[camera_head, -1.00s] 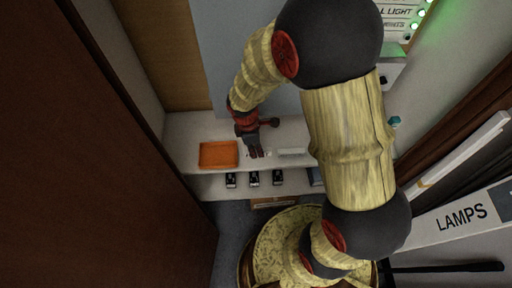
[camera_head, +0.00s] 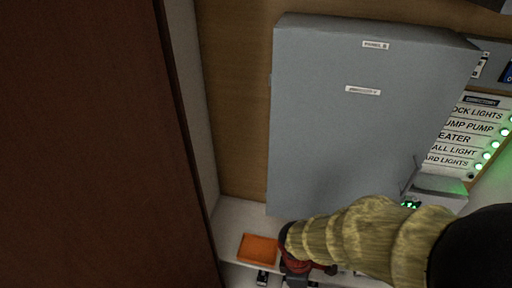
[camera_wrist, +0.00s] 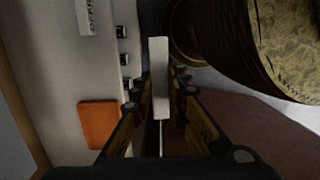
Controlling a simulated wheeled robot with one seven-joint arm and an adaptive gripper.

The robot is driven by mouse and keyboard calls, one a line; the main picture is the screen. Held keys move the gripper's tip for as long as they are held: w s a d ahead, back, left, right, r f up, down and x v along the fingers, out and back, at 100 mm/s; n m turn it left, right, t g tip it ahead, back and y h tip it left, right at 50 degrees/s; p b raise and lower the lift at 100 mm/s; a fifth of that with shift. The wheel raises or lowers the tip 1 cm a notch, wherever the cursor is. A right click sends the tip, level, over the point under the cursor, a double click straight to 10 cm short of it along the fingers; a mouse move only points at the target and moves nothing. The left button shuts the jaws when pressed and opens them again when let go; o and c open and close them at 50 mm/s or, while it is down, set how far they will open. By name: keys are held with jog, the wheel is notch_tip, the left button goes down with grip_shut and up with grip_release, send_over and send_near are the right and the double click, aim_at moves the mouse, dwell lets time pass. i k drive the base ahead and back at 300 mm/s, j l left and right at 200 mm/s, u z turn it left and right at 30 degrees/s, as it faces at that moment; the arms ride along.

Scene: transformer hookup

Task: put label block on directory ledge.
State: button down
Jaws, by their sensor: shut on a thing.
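The label block (camera_wrist: 159,78) is a slim white bar in the wrist view. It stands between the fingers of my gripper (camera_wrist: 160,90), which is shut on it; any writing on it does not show. In the head view my gripper (camera_head: 298,276) is low, at the shelf, and partly cut off by the bottom edge; the block cannot be made out there.
An orange tray (camera_head: 258,249) sits on the white shelf (camera_head: 235,215), left of my gripper; it also shows in the wrist view (camera_wrist: 99,124). Small black parts (camera_head: 262,278) line the shelf front. A brown door (camera_head: 80,140) bounds the left. A lettered board (camera_head: 470,135) with green lamps is at right.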

aim_at(439, 183)
jog(key=k, duration=0.95)
